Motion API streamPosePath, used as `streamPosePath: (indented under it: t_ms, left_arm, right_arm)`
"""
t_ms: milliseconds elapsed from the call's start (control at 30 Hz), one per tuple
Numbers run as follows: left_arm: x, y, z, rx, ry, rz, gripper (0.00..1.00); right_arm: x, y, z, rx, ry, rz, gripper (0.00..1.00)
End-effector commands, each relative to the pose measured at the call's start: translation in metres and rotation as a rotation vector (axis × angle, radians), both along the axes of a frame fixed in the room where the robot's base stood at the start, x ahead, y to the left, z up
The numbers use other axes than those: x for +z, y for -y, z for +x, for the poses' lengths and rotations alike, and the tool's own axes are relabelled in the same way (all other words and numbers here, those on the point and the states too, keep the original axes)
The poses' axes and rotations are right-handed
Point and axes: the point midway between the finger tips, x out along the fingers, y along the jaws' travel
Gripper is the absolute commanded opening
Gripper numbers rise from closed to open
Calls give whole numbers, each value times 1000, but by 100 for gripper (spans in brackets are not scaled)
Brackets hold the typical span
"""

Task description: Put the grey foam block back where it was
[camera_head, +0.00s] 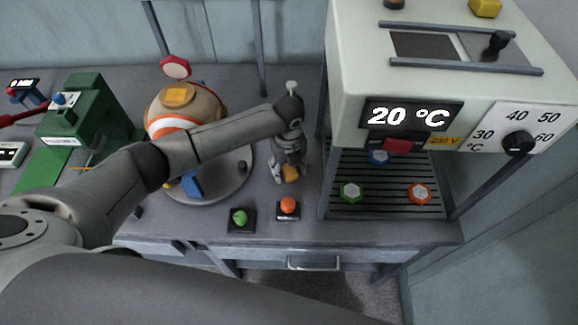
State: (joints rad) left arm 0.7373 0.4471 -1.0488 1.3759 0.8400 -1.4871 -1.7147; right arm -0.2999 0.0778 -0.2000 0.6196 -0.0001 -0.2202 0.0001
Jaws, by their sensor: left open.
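I cannot make out a grey foam block for certain. My left gripper (289,178) points down over the bench, just left of the oven-like machine. Its fingers are spread. A small orange-yellow object (290,173) shows between the fingertips; whether they touch it I cannot tell. My left arm crosses in front of a large orange-and-white ball (170,126) on a round grey plate (238,180) and hides part of both. My right gripper is not in view.
The machine with the "20 °C" display (411,115) stands at right, over a slatted shelf (385,208) with several coloured knobs. A green button (239,217) and an orange button (288,205) sit at the bench front. A green device (88,105) stands at left.

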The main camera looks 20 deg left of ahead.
Motion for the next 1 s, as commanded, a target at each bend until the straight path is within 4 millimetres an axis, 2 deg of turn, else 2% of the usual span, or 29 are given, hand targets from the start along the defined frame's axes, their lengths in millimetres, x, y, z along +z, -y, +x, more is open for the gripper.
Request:
streamPosePath:
  t_ms: [267, 367, 700, 800, 1000]
  left_arm:
    - [7, 0, 1, 0, 2, -1, 56]
    - [21, 0, 2, -1, 4, -2, 56]
    - [92, -1, 0, -1, 3, 0, 56]
    - [107, 0, 1, 0, 3, -2, 56]
    - [122, -1, -1, -1, 1, -1, 56]
  right_arm:
    - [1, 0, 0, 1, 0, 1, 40]
    - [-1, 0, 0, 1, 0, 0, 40]
    - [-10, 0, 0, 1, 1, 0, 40]
    - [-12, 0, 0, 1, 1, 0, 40]
    - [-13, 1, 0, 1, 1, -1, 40]
